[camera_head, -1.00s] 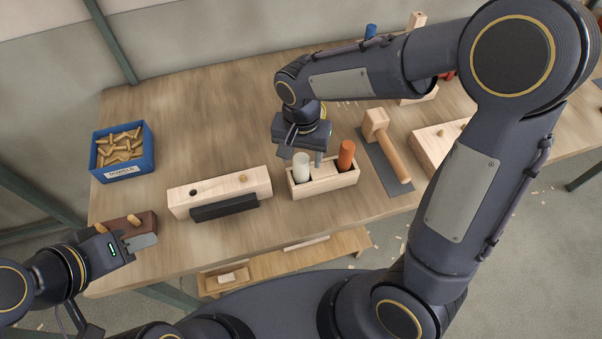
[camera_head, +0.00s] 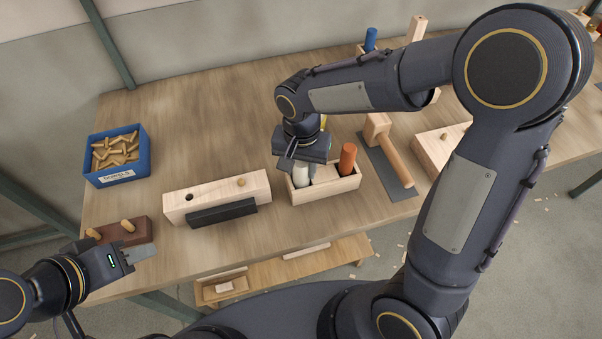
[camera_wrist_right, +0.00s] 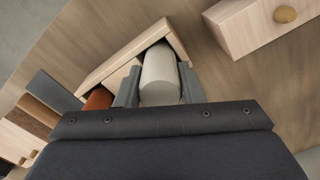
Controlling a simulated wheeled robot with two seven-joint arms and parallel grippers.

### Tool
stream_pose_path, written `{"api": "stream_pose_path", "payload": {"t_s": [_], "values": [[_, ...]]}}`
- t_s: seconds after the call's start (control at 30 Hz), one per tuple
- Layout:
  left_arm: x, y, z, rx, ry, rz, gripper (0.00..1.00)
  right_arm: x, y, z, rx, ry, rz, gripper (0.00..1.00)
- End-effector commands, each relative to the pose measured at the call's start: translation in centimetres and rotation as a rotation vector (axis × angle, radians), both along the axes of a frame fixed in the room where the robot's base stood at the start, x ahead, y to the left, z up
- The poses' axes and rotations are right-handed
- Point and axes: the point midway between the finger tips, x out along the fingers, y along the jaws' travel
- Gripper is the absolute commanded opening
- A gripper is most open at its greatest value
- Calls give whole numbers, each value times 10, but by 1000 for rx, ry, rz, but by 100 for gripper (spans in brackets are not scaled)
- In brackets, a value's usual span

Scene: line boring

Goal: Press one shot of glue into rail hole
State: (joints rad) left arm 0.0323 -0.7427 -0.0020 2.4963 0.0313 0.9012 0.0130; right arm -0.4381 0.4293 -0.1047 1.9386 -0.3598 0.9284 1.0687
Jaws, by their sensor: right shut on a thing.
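A pale wooden rail (camera_head: 215,198) lies on the bench with one dark open hole (camera_head: 189,197) at its left and a dowel in its right end. A wooden caddy (camera_head: 326,188) right of it holds a white bottle (camera_head: 301,177) and an orange bottle (camera_head: 347,159). My right gripper (camera_head: 303,172) is over the caddy, its fingers down on both sides of the white bottle. The right wrist view shows the white bottle (camera_wrist_right: 159,77) between the fingers, still in its compartment. My left gripper (camera_head: 140,252) is low at the left, near a dark brown block (camera_head: 118,232) with dowels; its jaw opening is unclear.
A blue bin (camera_head: 117,170) of dowels stands at the back left. A black block (camera_head: 222,213) sits against the rail's front. A mallet (camera_head: 388,152) lies on a grey mat right of the caddy. The bench behind the rail is clear.

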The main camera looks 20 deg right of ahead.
Motion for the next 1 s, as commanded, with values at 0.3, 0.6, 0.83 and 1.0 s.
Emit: {"api": "stream_pose_path", "payload": {"t_s": [0.3,0.6,0.83,1.0], "values": [[0,0,0,0,0,0,36,0,0,0,1,0,0,0],[0,0,7,0,0,0,36,0,0,9,0,-1,0,0],[0,0,20,0,0,0,36,0,0,26,0,-1,0,0],[0,0,29,0,0,0,36,0,0,37,0,-1,1,0]]}}
